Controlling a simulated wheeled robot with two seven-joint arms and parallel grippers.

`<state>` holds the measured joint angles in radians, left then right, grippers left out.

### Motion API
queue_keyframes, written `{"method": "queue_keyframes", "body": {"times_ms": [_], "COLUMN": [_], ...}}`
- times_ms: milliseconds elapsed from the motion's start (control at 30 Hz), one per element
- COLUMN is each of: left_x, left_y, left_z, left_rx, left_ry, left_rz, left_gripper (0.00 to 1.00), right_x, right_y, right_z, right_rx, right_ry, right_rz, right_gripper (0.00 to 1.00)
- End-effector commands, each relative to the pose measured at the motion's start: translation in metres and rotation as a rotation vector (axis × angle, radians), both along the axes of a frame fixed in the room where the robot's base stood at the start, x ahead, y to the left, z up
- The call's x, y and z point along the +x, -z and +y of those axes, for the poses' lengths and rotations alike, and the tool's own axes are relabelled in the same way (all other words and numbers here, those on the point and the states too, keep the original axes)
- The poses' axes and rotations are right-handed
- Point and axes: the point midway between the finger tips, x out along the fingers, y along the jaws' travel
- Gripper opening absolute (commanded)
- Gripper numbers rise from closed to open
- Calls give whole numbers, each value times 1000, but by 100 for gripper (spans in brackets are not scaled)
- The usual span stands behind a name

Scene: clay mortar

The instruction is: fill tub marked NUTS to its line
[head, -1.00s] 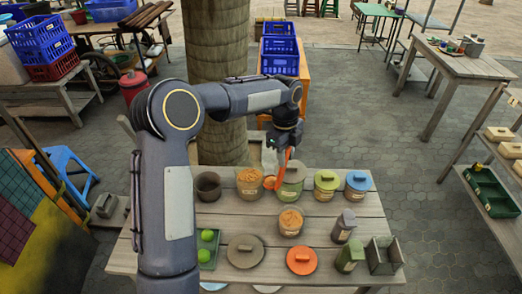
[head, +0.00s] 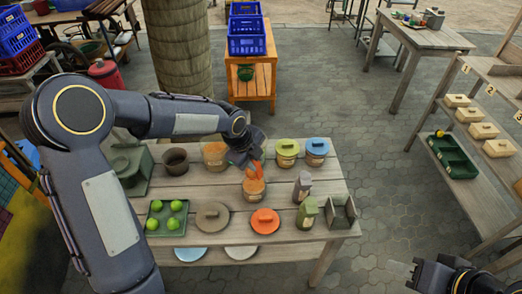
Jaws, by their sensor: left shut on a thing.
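My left gripper (head: 247,158) is shut on an orange scoop (head: 257,170). The scoop points down over a small open tub (head: 254,193) with orange-brown contents, which stands mid-table; I cannot tell whether they touch. A larger open tub (head: 215,155) with similar contents stands behind to the left, partly behind my arm. The labels are too small to read, so I cannot tell which tub is marked NUTS, and no fill line is legible. My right gripper (head: 416,275) is at the bottom right, away from the table; its jaw state is unclear.
On the table (head: 185,188) are a dark empty-looking pot (head: 175,161), a yellow-green-lidded tub (head: 287,153), a blue-lidded tub (head: 316,152), a brown lid (head: 213,216), an orange lid (head: 265,221), a green tray (head: 154,234) of green balls, and grey and green containers at the right.

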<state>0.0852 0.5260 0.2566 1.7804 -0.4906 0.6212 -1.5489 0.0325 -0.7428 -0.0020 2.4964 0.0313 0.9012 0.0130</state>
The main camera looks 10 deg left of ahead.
Motion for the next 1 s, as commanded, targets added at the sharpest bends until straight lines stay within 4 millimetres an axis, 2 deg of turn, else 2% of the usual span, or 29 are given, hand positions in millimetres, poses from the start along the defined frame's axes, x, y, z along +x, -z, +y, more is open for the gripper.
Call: {"method": "queue_keyframes", "body": {"times_ms": [100,200,400,667,800,1000], "left_x": [-17,-22,-41,-67,-73,-81], "left_y": [5,19,34,55,71,85], "left_z": [8,11,19,30,32,35], "left_rx": [-36,-62,-116,-201,-235,-276], "left_ry": [-3,-4,-6,-6,-3,-2], "left_rz": [-89,-145,-277,-473,-565,-663], "left_gripper": [0,0,0,0,0,0], "right_x": [0,0,0,0,0,0], "right_y": [4,27,50,55,79,107], "right_z": [0,0,0,0,0,0], "right_rx": [0,0,0,0,0,0], "right_ry": [0,0,0,0,0,0], "right_rz": [0,0,0,0,0,0], "right_gripper": [36,36,36,36,36,36]}}
